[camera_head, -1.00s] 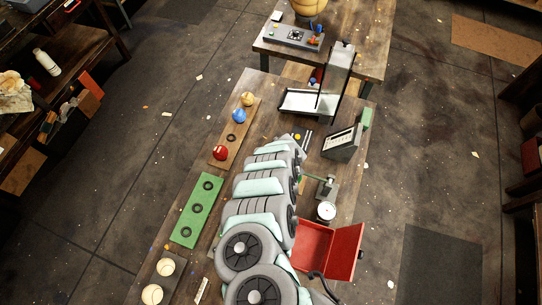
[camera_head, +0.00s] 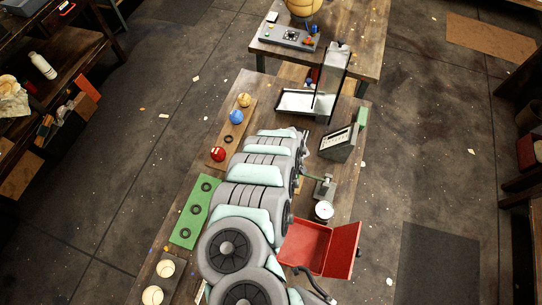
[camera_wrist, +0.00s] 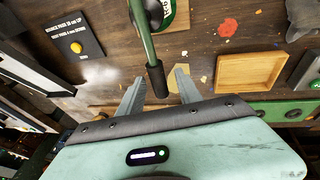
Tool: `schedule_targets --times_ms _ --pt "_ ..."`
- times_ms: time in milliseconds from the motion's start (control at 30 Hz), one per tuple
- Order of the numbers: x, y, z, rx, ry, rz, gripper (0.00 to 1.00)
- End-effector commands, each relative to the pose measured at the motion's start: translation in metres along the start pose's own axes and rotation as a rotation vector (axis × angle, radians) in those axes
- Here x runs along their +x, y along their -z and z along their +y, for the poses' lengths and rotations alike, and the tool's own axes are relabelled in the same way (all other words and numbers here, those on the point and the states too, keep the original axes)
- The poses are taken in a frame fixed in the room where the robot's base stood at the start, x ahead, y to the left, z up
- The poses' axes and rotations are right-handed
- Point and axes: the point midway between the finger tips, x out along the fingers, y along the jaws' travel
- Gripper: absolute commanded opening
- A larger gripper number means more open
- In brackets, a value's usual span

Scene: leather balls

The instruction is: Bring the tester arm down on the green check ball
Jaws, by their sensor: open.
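The tester arm is a green rod (camera_wrist: 146,38) with a black grip (camera_wrist: 157,82) at its end, in the wrist view. My gripper (camera_wrist: 158,92) is open, with one finger on each side of the black grip; I cannot tell whether either finger touches it. A round green thing with white marks (camera_wrist: 170,14), perhaps the check ball, shows at the top edge, partly hidden behind the rod and cut off by the frame. My gripper is hidden there behind my arm.
A ball rack (camera_head: 226,150) stands left.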

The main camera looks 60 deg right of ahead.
Motion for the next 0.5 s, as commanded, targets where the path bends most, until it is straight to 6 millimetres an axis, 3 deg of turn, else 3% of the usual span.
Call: schedule_targets --times_ms 233,500 --pt "-0.037 0.003 0.0 0.005 0.001 0.005 0.41" --pt "-0.054 0.0 -0.001 0.002 0.001 -0.001 0.41"
